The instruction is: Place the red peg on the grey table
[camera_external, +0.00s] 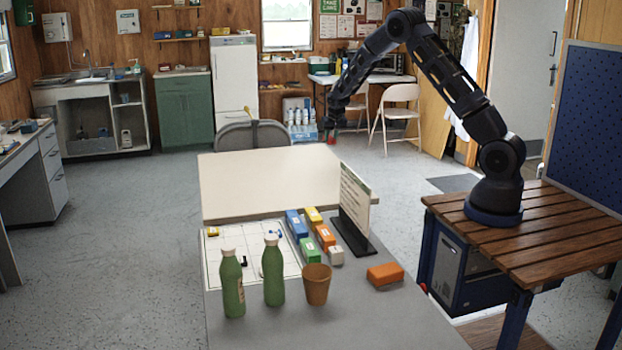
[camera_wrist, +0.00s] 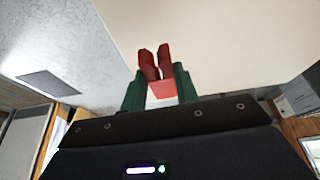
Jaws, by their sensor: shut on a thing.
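My gripper (camera_external: 332,131) hangs in the air beyond the back right edge of the cream table, well away from the grey table. It is shut on the red peg (camera_external: 332,140), which shows as a tiny red spot. In the wrist view, the peg (camera_wrist: 147,66) has two dark red prongs and sits between the green fingers of my gripper (camera_wrist: 160,88). The grey table (camera_external: 390,325) is at the front in the external view, in front of the cream table.
The grey table bears two green bottles (camera_external: 273,275), a brown cup (camera_external: 316,285), a gridded sheet (camera_external: 225,262), several coloured blocks (camera_external: 310,250), an upright sign (camera_external: 354,207) and an orange block (camera_external: 385,274). Its front right is clear. The cream table (camera_external: 265,180) is bare.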

